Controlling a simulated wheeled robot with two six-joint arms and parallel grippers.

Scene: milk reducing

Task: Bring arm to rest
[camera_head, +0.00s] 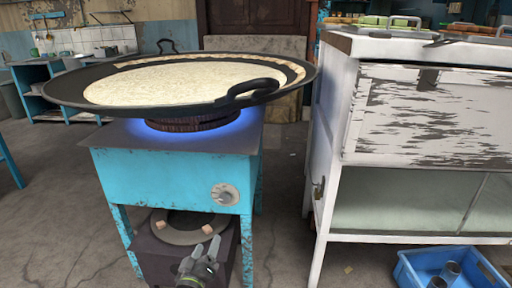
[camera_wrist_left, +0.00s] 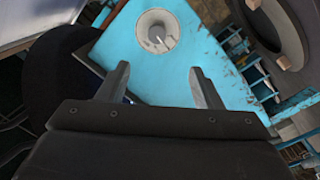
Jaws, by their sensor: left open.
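My left gripper (camera_head: 203,250) is low in front of the blue stove, near the bottom of the head view. In the left wrist view its two fingers (camera_wrist_left: 158,85) stand apart with nothing between them. The stove (camera_head: 175,172) has a round knob (camera_head: 225,194), which also shows beyond the fingers in the left wrist view (camera_wrist_left: 157,31). The gripper is apart from the knob. A wide black pan (camera_head: 60,88) with pale milk (camera_head: 185,82) sits on the burner, which glows blue. My right gripper is in neither view.
A white worn cabinet (camera_head: 430,118) stands to the right. A blue crate (camera_head: 407,270) with metal cups is on the floor at the lower right. A dark lower burner unit (camera_head: 160,262) sits under the stove. Floor shows between stove and cabinet.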

